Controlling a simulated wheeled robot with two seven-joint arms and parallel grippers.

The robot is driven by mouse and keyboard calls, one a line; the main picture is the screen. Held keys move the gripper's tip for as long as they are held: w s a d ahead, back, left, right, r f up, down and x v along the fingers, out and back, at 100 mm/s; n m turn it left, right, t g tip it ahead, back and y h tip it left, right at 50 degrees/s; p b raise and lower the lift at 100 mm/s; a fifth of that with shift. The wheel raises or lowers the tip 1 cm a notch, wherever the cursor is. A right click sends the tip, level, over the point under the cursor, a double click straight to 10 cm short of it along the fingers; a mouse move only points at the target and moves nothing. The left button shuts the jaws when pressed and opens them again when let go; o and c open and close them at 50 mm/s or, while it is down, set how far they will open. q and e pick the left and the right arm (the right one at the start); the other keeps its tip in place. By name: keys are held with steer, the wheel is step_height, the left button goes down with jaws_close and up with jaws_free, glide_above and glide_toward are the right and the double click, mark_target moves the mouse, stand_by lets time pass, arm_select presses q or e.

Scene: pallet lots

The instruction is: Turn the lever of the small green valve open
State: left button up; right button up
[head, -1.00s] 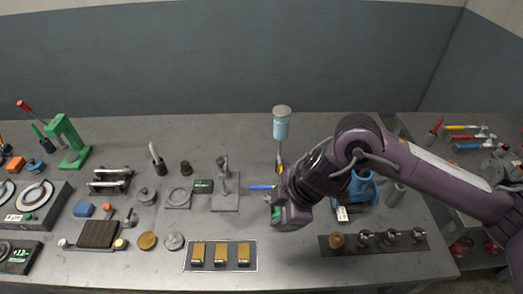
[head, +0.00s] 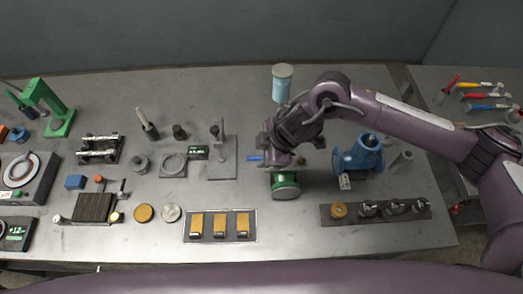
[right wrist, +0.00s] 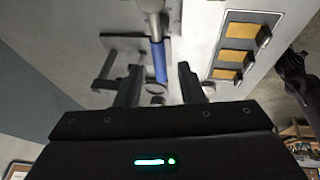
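The small green valve (head: 285,187) stands on the grey bench, its round flange facing the front. Its blue lever (head: 255,158) sticks out to the left, partly hidden by my right gripper (head: 268,148). In the right wrist view the blue lever (right wrist: 159,62) lies between the two spread fingers of my right gripper (right wrist: 159,72), with a visible gap on each side. The fingers are open and hold nothing; their exact height over the lever is unclear. My left gripper is not in view.
A larger blue valve (head: 360,155) stands close to the right of the green one. A post stand (head: 222,155) is to the left, a light-blue bottle (head: 282,82) behind. A plate with several yellow blocks (head: 250,238) and a dark rack (head: 330,214) lie in front.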

steer(key=shift+w+a+f, duration=0.15)
steer(key=shift+a+f, duration=0.05)
steer(key=shift+f, duration=0.3)
steer(key=shift+c, duration=0.4)
jaws_close()
